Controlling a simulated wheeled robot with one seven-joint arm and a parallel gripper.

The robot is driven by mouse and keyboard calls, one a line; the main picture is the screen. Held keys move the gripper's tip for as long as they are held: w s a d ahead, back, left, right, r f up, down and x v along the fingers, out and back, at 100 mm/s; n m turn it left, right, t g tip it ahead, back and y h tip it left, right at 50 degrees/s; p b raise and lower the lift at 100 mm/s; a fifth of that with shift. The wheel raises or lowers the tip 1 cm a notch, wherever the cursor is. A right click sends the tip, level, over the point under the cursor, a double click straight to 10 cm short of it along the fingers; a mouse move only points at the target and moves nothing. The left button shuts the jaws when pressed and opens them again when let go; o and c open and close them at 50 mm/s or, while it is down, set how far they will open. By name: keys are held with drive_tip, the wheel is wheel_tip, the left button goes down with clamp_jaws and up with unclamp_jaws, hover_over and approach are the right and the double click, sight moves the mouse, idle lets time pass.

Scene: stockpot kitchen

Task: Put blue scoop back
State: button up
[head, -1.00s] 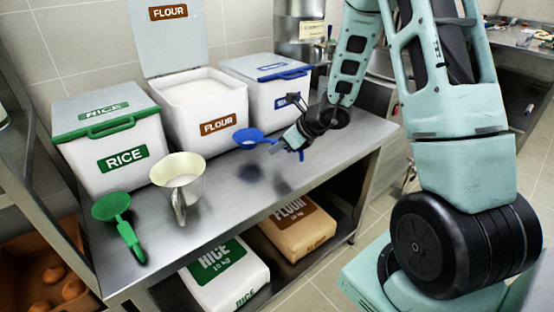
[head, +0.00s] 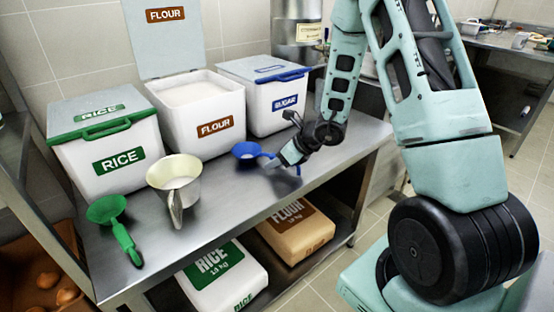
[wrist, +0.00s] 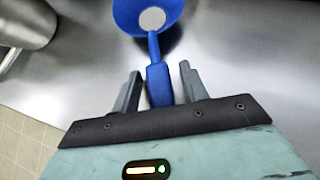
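The blue scoop (head: 246,149) appears to rest on the steel counter in front of the white bin with the blue lid and SUGAR label (head: 283,103). Its bowl points away from my gripper (head: 274,161). In the wrist view the scoop's handle (wrist: 158,84) lies between the two fingers of my gripper (wrist: 157,85). A gap shows on both sides of the handle, so the fingers are open around it and not pressing on it.
Behind are the green-lidded RICE bin (head: 112,150) and the open FLOUR bin (head: 205,125). The counter's front middle is clear.

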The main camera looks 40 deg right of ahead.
drive_tip(key=shift+r+p, duration=0.3)
drive_tip(key=shift+p, duration=0.05)
drive_tip(key=p+v, duration=0.1)
drive_tip(key=v, duration=1.1)
drive_tip(key=s+a+r+n+g+y, duration=0.2)
drive_tip(key=s+a+n+g, duration=0.2)
drive_tip(key=a+n, duration=0.65)
drive_tip(key=s+a+r+n+g+y, duration=0.1)
drive_tip(key=s+a+r+n+g, duration=0.2)
drive_tip(key=a+n, duration=0.7)
drive_tip(key=s+a+n+h, duration=0.3)
drive_tip(key=s+a+n, duration=0.2)
drive_tip(key=s+n, duration=0.2)
drive_tip(key=s+a+n+g+h, duration=0.1)
drive_tip(key=s+a+n+h, duration=0.2)
drive_tip(key=n, duration=0.8)
drive_tip(key=s+a, duration=0.2)
drive_tip(key=s, duration=0.2)
drive_tip(key=shift+s+a+r, duration=0.3)
drive_tip(key=shift+s+r, duration=0.1)
